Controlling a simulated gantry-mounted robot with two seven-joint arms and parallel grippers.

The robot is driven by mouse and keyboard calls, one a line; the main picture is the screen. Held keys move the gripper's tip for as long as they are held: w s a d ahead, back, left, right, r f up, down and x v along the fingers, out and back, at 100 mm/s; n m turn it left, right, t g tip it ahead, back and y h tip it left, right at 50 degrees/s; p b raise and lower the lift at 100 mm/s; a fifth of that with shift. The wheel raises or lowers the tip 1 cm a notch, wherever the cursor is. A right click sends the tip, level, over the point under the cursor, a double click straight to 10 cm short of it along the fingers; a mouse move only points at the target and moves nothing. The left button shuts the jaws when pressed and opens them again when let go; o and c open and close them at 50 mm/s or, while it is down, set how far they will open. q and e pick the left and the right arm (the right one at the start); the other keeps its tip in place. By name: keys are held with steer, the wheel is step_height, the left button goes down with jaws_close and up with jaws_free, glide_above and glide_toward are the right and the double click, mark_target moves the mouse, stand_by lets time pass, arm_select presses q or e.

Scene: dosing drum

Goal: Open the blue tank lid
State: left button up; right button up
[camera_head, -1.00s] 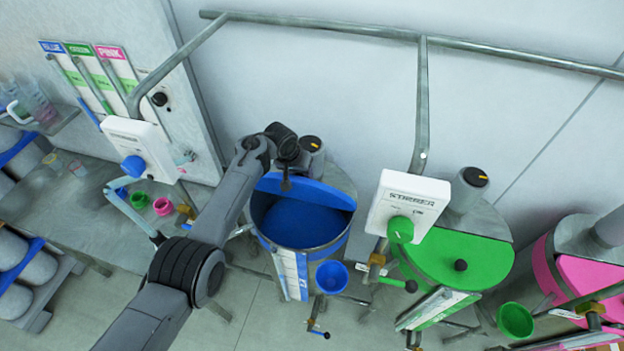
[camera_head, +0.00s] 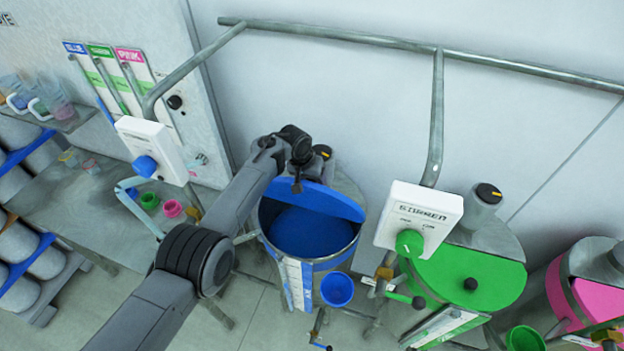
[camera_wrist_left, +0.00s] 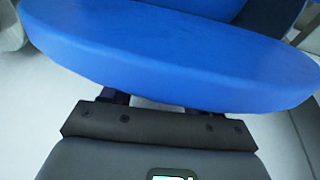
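The blue tank (camera_head: 307,267) stands in the middle of the head view with its mouth partly uncovered and blue contents showing inside. Its blue lid (camera_head: 330,203) is tilted up along the back half of the mouth. My left gripper (camera_head: 297,180) is at the top edge of the lid, by the hinge side. In the left wrist view the lid (camera_wrist_left: 180,60) fills the upper part, right in front of the gripper. The fingertips are hidden behind the lid's edge, so their opening and any grip cannot be told. My right gripper is not in view.
A white control box with a blue knob (camera_head: 146,166) is left of my arm. A stirrer box (camera_head: 418,212) and the green tank lid (camera_head: 468,275) stand to the right. A blue cup (camera_head: 337,289) is at the tank's front. A metal rail (camera_head: 340,37) runs overhead.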

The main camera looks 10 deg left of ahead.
arm_select(q)
steer(key=shift+r, duration=0.15)
steer(key=shift+s+a+r+p, duration=0.1)
steer(key=shift+a+r+p, duration=0.05)
steer(key=shift+r+p, duration=0.4)
steer(key=p+v, duration=0.1)
steer(key=v, duration=0.8)
steer(key=shift+r+p, duration=0.2)
steer(key=shift+p, duration=0.15)
steer(key=shift+s, duration=0.15)
